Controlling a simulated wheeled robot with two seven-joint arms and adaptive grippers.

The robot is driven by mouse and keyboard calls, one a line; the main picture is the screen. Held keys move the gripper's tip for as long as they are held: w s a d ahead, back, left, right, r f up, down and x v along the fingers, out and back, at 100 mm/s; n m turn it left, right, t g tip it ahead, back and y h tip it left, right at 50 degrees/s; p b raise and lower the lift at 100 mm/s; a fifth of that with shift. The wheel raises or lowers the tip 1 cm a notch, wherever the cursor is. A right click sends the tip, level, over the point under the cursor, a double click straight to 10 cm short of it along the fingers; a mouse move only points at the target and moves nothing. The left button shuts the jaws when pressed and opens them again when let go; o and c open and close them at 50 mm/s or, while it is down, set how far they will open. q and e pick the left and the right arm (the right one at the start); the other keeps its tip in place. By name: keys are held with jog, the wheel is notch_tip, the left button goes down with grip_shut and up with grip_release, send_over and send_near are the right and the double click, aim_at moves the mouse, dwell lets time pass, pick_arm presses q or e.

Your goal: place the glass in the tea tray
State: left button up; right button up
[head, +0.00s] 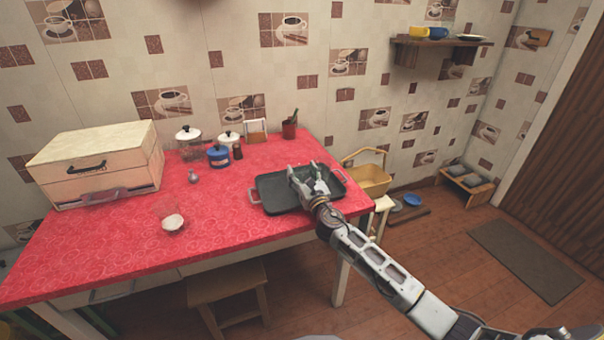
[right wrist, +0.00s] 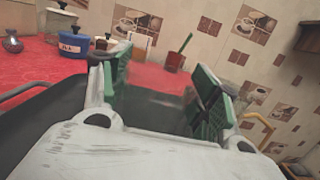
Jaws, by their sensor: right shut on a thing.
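The tea tray (head: 268,181) is a dark rectangular tray with light side handles, lying on the right part of the red-covered table. My right gripper (head: 309,172) is over the tray's right half, fingers spread around a clear thing. In the right wrist view, the glass (right wrist: 160,100) shows only faintly between the green finger pads (right wrist: 160,88); it is transparent and its outline is hard to make out. Whether its base touches the tray cannot be told. The dark tray (right wrist: 40,125) also shows below the gripper there. My left gripper is out of view.
A clear vessel with white contents (head: 172,222) stands on the table left of the tray. A blue jar (head: 218,156), white-lidded jars and a dark red cup (head: 289,130) stand at the back. A bread box (head: 98,165) is at left. A yellow basket (head: 368,179) is to the right.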

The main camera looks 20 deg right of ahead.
jog(key=o, duration=0.9)
jog(key=shift+f, duration=0.1)
jog(key=shift+s+d+f, duration=0.1)
jog(key=shift+s+f, duration=0.15)
jog(key=shift+s, duration=1.75)
jog(key=shift+s+d+f, duration=0.1)
jog(key=shift+s+f, duration=0.2)
jog(key=shift+s, duration=1.65)
jog(key=shift+s+f, duration=0.25)
jog(key=shift+s, duration=1.75)
